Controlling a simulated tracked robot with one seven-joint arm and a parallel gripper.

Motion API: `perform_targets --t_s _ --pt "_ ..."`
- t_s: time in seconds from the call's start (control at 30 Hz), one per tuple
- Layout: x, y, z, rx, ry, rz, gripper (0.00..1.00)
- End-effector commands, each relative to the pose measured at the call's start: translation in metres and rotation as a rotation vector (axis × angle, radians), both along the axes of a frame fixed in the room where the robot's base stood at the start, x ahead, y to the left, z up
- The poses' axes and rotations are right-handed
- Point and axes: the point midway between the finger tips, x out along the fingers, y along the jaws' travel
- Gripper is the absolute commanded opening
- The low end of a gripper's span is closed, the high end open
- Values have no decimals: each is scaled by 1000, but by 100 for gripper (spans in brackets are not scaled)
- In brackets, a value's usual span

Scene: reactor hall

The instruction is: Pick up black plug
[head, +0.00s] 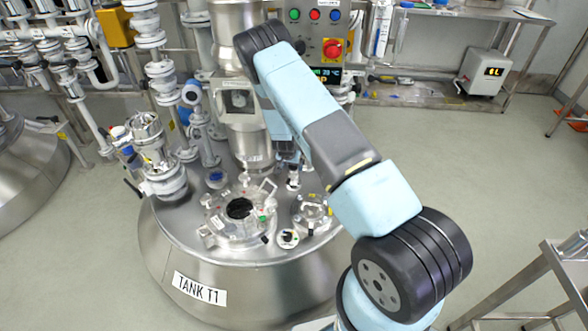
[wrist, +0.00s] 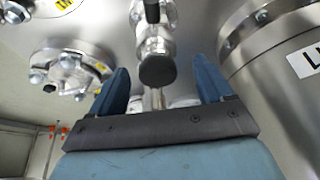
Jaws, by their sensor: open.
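In the wrist view, the black plug (wrist: 157,71) is a dark round cap on the end of a metal valve fitting (wrist: 155,40). My gripper (wrist: 161,68) is open, with one blue finger on each side of the plug and a visible gap on both sides. I cannot tell whether the plug lies at the depth of the fingertips. In the head view, my arm comes over the tank (head: 222,275) labelled TANK T1 and hides most of the gripper. The plug cannot be made out clearly there.
A bolted flange (wrist: 70,72) is left of the fingers, and a large labelled cylinder (wrist: 280,50) is close on the right. On the tank lid are an open round port (head: 239,209) and several fittings. A control panel (head: 318,40) stands behind.

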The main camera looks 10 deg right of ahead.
Motion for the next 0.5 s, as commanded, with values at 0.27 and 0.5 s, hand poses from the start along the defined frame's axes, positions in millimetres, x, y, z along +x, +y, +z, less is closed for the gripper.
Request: perform_targets --t_s 0.27,0.5 --pt "6 -6 -16 0 1 0 80" --pt "17 -16 -44 0 0 1 80"
